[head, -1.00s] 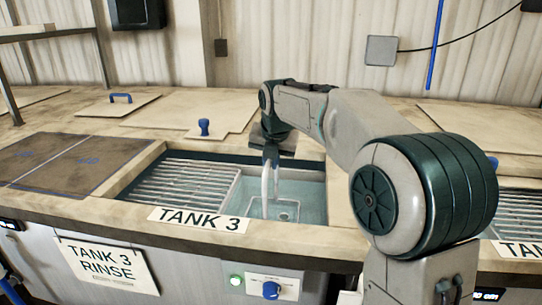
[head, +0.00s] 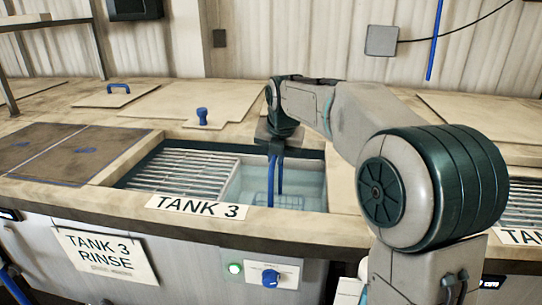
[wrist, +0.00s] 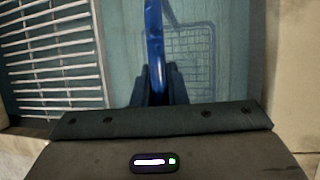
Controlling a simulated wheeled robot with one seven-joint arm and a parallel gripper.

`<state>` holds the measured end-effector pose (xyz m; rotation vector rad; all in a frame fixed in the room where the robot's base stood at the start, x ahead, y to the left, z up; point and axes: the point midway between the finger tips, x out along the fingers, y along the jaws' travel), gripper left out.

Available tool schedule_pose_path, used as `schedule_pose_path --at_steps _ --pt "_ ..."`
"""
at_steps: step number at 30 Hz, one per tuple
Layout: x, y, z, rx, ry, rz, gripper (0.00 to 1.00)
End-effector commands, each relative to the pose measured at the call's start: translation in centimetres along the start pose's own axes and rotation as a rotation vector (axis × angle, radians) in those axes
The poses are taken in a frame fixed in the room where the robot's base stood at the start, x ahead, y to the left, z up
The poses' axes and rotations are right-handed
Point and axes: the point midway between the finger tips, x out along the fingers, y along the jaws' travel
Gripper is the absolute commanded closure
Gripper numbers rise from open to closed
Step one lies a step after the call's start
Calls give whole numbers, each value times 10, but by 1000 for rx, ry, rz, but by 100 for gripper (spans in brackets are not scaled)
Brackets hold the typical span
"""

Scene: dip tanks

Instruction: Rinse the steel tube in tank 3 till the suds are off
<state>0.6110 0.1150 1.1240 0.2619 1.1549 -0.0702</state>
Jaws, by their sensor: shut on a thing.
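My gripper (head: 277,148) is above the right, water-filled part of tank 3 (head: 228,192), pointing down.
A slatted rack (head: 180,172) fills the tank's left part. A lid with a blue knob (head: 202,117) lies behind. A blue dial (head: 270,278) and a lit green button (head: 235,268) are on the front panel.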

Motion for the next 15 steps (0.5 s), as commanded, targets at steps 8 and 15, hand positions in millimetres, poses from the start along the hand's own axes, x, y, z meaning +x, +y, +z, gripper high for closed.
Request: schedule_pose_path --at_steps 8,15 --pt "-3 -3 1 -2 -3 3 100" --pt "0 16 0 -2 -2 3 100"
